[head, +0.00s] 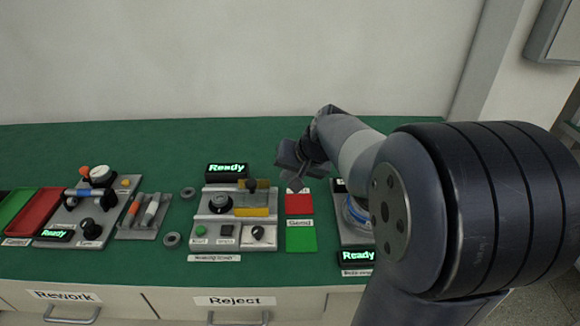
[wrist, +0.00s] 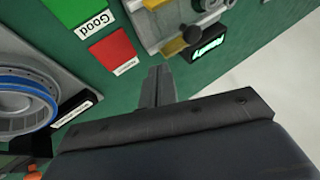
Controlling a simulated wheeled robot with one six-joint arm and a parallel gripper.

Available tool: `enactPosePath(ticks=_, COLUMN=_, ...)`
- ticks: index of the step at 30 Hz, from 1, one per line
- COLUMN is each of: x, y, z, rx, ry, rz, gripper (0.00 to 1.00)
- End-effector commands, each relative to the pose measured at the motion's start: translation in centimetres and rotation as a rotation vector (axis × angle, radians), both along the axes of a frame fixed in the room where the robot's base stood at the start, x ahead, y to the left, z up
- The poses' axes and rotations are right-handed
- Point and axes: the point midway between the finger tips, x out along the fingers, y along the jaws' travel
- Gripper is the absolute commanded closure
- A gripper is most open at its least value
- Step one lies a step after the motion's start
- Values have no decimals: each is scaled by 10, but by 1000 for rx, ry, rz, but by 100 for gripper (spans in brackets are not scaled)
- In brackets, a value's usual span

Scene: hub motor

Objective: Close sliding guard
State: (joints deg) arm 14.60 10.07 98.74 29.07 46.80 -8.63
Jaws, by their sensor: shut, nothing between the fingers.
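The sliding guard (head: 252,200) is a see-through panel with a yellow strip along its front and a dark knob at the back. It sits on the right part of the grey middle station (head: 200,217), beside a round black fixture (head: 220,203) that shows uncovered on the left. In the wrist view the station is upside down at the top, with the guard's black knob (wrist: 192,35) and a yellow part (wrist: 172,48). My gripper (head: 297,181) is shut and empty, above and to the right of the guard, apart from it. Its closed fingers (wrist: 160,72) show in the wrist view.
A red pad (head: 299,204) and a green pad (head: 301,240) lie right of the station. A "Ready" display (head: 227,171) stands behind it. Another station (head: 352,236) is partly hidden by my arm. Loose rings (head: 172,239) and a tool holder (head: 144,216) are left.

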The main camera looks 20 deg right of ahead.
Motion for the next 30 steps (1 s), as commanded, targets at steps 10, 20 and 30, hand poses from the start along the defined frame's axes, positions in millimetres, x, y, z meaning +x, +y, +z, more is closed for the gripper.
enactPosePath(ticks=10, x=33, y=28, z=-41, rx=-1, ry=0, rz=5, gripper=100)
enactPosePath(ticks=20, x=43, y=46, z=-45, rx=-1, ry=-1, rz=1, gripper=100)
enactPosePath(ticks=30, x=43, y=49, z=-44, rx=-1, ry=0, rz=2, gripper=100)
